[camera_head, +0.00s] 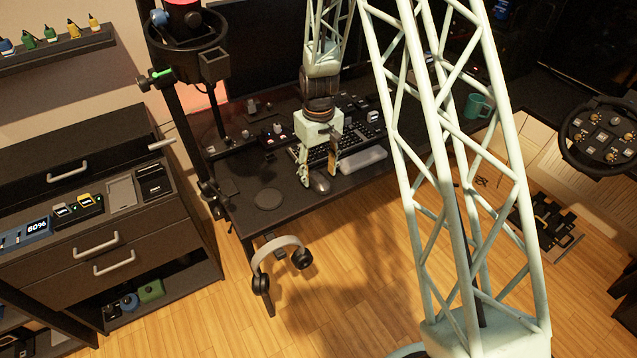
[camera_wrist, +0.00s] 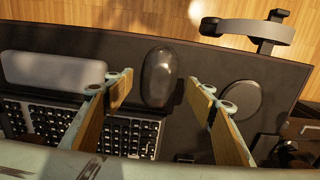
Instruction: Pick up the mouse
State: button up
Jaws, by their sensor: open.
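The mouse (camera_head: 320,184) is dark grey and lies on the black desk (camera_head: 240,206) near its front edge. In the wrist view the mouse (camera_wrist: 159,76) sits upper middle, just beyond the fingertips and between their lines. My gripper (camera_head: 319,178) is open above the desk, its two wood-coloured fingers pointing down at the mouse. In the wrist view my gripper (camera_wrist: 163,88) has its fingers spread on either side, with nothing between the pads. I cannot tell the exact height of the fingertips above the desk.
A black keyboard (camera_wrist: 125,132) and a grey wrist rest (camera_wrist: 55,72) lie to the left in the wrist view. A round dark coaster (camera_wrist: 240,100) lies to the right. Headphones (camera_head: 283,262) hang at the desk's front edge. A teal mug (camera_head: 478,106) stands farther right.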

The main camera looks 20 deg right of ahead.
jog(key=shift+f, duration=1.35)
jog(key=c, duration=1)
